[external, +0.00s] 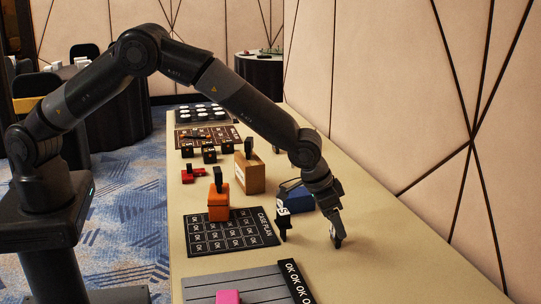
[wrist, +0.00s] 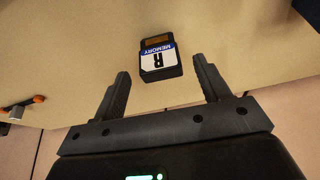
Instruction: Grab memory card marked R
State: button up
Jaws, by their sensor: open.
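In the wrist view a dark memory card (wrist: 159,58) has a white label with a blue band reading MEMORY and a large R. It lies on the pale table just beyond my fingertips, roughly centred between them. My gripper (wrist: 162,74) is open with nothing between its fingers. In the external view my gripper (external: 310,232) is low over the right part of the table, pointing down. The R card cannot be made out for certain there, where the fingers and wrist crowd the spot.
A blue box (external: 298,198) stands close behind my gripper. A grey grooved tray (external: 235,284) with a pink block (external: 228,297) lies in front. A wall borders the right.

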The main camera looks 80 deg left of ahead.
jog(key=x, duration=0.4)
jog(key=shift+w+f, duration=0.1)
jog(key=shift+c, duration=0.4)
jog(key=c, duration=1)
